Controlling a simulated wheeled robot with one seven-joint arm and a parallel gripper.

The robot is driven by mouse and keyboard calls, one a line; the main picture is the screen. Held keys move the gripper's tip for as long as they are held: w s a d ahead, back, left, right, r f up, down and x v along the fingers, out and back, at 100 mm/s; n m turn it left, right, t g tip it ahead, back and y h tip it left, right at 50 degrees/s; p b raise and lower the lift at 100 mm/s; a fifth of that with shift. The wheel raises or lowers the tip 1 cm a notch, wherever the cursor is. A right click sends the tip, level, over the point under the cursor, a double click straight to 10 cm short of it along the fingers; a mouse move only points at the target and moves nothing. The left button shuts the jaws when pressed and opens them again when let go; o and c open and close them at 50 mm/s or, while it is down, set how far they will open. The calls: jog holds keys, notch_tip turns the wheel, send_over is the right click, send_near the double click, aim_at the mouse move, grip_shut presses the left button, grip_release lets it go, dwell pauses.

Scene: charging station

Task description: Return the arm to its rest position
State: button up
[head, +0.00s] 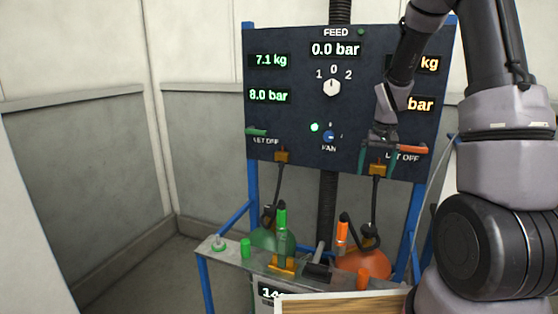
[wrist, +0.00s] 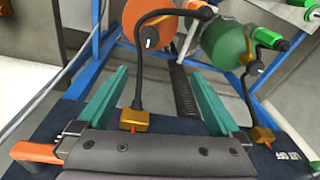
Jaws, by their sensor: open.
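My gripper (head: 377,168) is in front of the lower right of the dark feed panel (head: 290,120), just left of the orange let-off lever (head: 412,149). Its two teal fingers are apart, with nothing held between them, and they also show in the wrist view (wrist: 155,75). A brass hose fitting (wrist: 137,120) on the panel shows between the fingers in the wrist view; I cannot tell whether they touch it. My arm is bent in from the right and covers part of the panel's right-hand readouts.
Below the panel stands a bench (head: 225,250) with a green cylinder (head: 270,240) and an orange cylinder (head: 368,264), each with a black hose. A green lever (head: 257,132) is on the panel's left. A wooden-edged board (head: 340,304) is in front. The floor at left is clear.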

jog(key=s+a+r+m+t, duration=0.1)
jog(key=s+a+r, duration=0.1)
jog(key=s+r, duration=0.5)
jog(key=s+a+r+t, duration=0.2)
jog(key=s+r, duration=0.1)
jog(key=r, duration=0.7)
jog(key=s+a+r+t, duration=0.1)
jog(key=s+r, duration=0.2)
jog(key=s, duration=0.4)
jog(key=s+a+r+t+y, duration=0.1)
jog(key=s+a+r, duration=0.1)
jog(key=s+r, duration=0.2)
jog(key=s, duration=0.3)
jog(key=shift+s+r+m+t+y, duration=0.2)
jog(key=shift+m+t+y, duration=0.1)
jog(key=shift+m, duration=0.1)
